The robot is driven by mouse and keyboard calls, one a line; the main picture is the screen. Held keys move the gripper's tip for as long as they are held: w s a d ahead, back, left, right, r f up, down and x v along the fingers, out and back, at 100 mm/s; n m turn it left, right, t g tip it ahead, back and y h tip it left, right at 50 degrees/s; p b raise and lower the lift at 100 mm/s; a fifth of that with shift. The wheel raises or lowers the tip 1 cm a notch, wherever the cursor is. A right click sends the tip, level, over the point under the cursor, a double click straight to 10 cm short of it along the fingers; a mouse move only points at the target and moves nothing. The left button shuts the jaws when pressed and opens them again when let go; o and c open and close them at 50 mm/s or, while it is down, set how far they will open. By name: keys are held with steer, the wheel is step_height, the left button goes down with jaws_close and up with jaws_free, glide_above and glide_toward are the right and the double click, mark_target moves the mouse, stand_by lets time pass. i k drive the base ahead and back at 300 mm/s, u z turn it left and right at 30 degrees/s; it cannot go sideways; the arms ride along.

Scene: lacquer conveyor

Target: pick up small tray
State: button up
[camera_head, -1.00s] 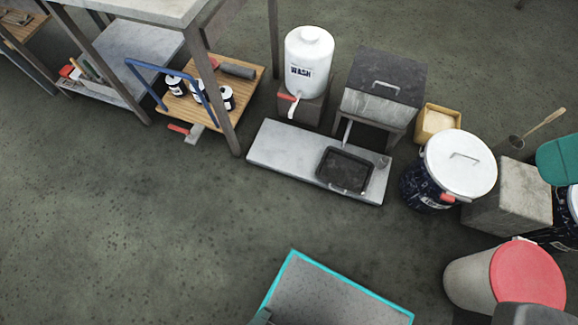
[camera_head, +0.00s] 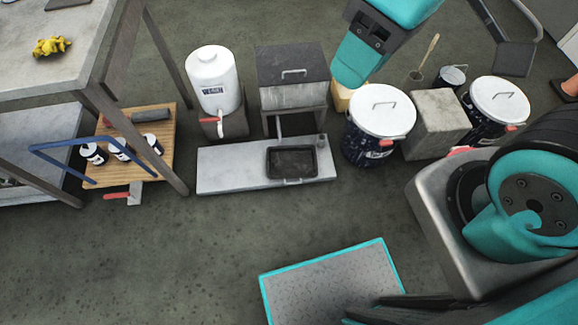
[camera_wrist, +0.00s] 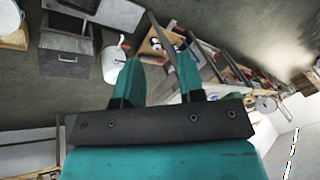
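The small tray (camera_head: 291,163) is a dark, shallow rectangular pan with a handle on its near side. It lies flat on the right half of a low pale slab (camera_head: 222,172) on the floor and looks empty. I cannot make out the tray in the wrist view. My gripper (camera_wrist: 158,58) shows in the wrist view as two teal fingers standing apart with nothing held between them. In the head view, teal parts of my arm are raised at the top, right of and above the tray; the fingers are not clear there.
A white wash jug (camera_head: 215,80) and a grey lidded box (camera_head: 292,90) stand behind the slab. A white-lidded bucket (camera_head: 378,125) stands to its right. A table and a wooden cart (camera_head: 150,140) stand left.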

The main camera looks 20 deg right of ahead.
mark_target(299, 161)
steer(key=k, duration=1.1)
steer(key=u, duration=0.7)
steer(key=i, duration=0.9)
steer(key=z, duration=0.55)
steer(key=i, duration=0.5)
steer(key=z, duration=0.45)
